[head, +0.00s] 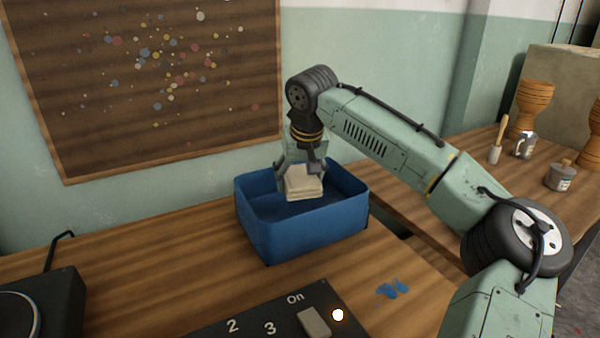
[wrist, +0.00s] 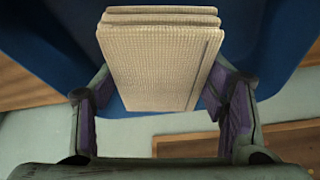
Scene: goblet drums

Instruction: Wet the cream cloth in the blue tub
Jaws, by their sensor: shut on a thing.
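The blue tub (head: 300,230) stands on the wooden bench against the wall, open at the top. My gripper (head: 303,175) points down into the tub's opening and is shut on the folded cream cloth (head: 305,184). The cloth is a thick, layered block and sits at about the level of the tub's rim or just inside it. In the wrist view the cloth (wrist: 160,62) lies between the two purple-padded fingers, with the blue tub (wrist: 278,45) behind it. I cannot tell whether the cloth touches the water or the tub's floor.
A black panel (head: 270,318) with numbers and a lit lamp lies in front of the tub. A dark device (head: 40,305) is at front left.

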